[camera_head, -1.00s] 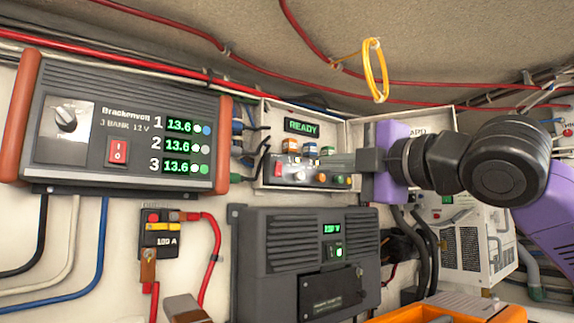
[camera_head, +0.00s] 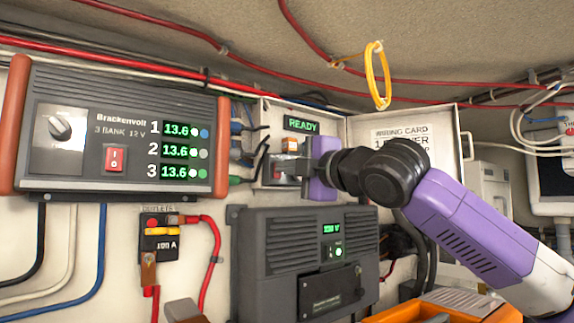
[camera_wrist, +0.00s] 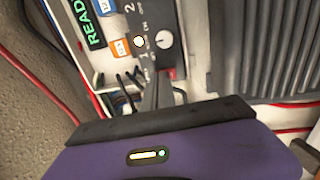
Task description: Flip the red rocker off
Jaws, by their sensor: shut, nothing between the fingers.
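My gripper (camera_head: 288,168) is shut and empty, its purple body in front of the open box with the READY display (camera_head: 302,124). In the wrist view my narrow fingertips (camera_wrist: 157,76) reach the dark panel (camera_wrist: 160,18) in that box. A small red part (camera_wrist: 172,73) shows right beside the fingertips, mostly hidden by them; I cannot tell whether they touch it or which way it is tipped. A separate red rocker (camera_head: 115,158), marked I and O, sits on the grey Brackenvolt charger at left, well away from my gripper.
On the dark panel are a white knob (camera_wrist: 164,39) and a lit round button (camera_wrist: 139,41). Below the box is a grey louvred unit (camera_head: 290,255). A yellow loop (camera_head: 377,75) hangs from above. Cables run left of the box.

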